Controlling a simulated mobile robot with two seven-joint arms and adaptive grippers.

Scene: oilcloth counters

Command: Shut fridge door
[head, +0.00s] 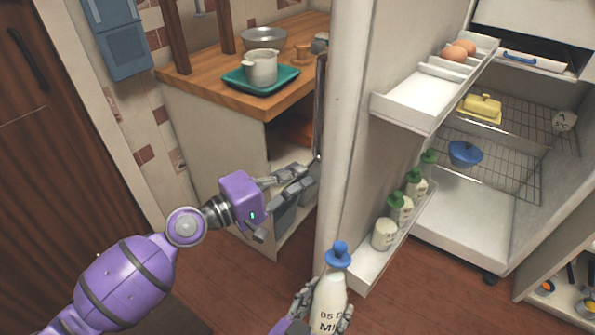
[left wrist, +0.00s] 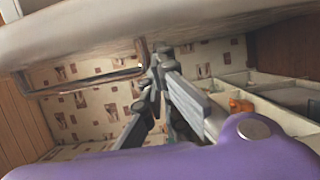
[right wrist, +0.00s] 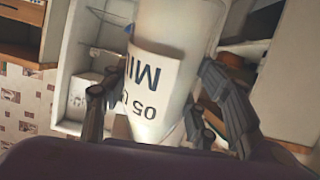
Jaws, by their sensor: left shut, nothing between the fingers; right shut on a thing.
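The fridge door (head: 345,130) stands open, edge toward me, its shelves facing right toward the open fridge (head: 465,215). A dark upright handle (head: 320,105) is on its left, outer face. The handle also shows in the left wrist view (left wrist: 85,82). My left gripper (head: 312,168) is shut and empty, its tips by the handle's lower end; I cannot tell whether they touch. In the left wrist view, the fingertips (left wrist: 158,58) are close to the door's outer face (left wrist: 100,35). My right gripper (head: 323,305) is shut on a blue-capped milk bottle (head: 330,292), also seen in the right wrist view (right wrist: 165,75).
Door shelves hold eggs (head: 458,50) and green-capped bottles (head: 401,208). Inside the fridge are a butter dish (head: 481,108) and a blue-lidded pot (head: 464,154). A wooden counter (head: 225,93) with a teal tray (head: 282,84) stands behind the door. Floor in front of the fridge is clear.

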